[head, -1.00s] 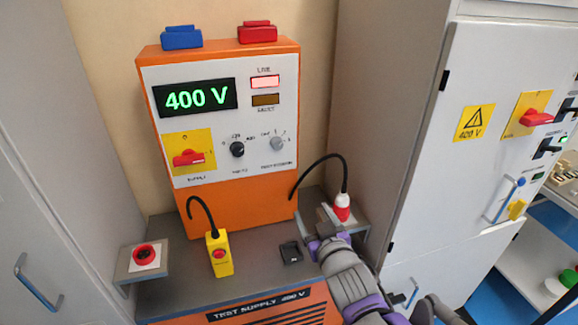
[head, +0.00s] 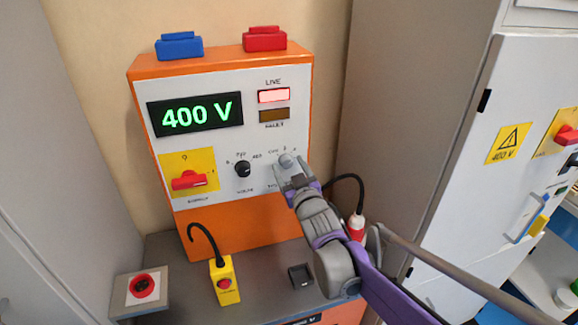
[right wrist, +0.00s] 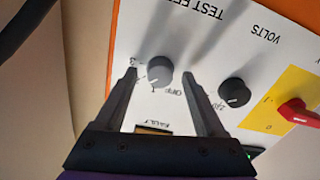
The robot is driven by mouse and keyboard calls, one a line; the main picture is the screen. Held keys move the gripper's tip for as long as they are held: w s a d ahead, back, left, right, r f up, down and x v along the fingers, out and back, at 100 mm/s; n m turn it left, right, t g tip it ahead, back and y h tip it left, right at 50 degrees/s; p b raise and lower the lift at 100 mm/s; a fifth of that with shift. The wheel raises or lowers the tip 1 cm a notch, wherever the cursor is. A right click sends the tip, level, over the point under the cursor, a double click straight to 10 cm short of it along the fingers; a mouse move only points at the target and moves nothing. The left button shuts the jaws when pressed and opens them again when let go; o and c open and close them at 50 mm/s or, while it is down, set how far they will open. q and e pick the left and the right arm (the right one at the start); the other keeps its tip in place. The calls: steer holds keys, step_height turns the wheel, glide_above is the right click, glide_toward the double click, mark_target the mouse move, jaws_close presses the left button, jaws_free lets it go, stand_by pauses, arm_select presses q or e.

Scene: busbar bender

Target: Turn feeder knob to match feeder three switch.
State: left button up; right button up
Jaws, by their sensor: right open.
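The grey test feeder knob (head: 286,160) is at the right of the orange supply's white panel; it also shows in the right wrist view (right wrist: 160,71), with OFF and number marks around it. Its pointer setting is too small to read surely. My right gripper (head: 291,181) is at the panel just below the knob. In the right wrist view its open fingers (right wrist: 160,74) stand on either side of the knob, with gaps to it. A red switch (head: 567,136) shows on the right cabinet; I cannot tell which feeder it belongs to. My left gripper is out of view.
The black volts knob (head: 242,169) and red supply switch (head: 188,180) are left of the feeder knob. The display (head: 195,115) reads 400 V and the LIVE lamp (head: 273,96) is lit. A yellow pendant (head: 224,281) and red button (head: 142,286) are below.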

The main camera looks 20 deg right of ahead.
steer(key=shift+w, duration=0.15)
steer(key=shift+c, duration=0.4)
jaws_close()
steer(key=m+b, duration=0.2)
steer(key=m, duration=0.2)
steer(key=shift+f+m, duration=0.1)
steer(key=shift+m, duration=0.2)
steer(key=m+b, duration=0.1)
steer(key=m, duration=0.3)
steer(key=shift+m, duration=0.3)
stand_by(0.4)
steer(key=shift+o, duration=0.4)
jaws_free()
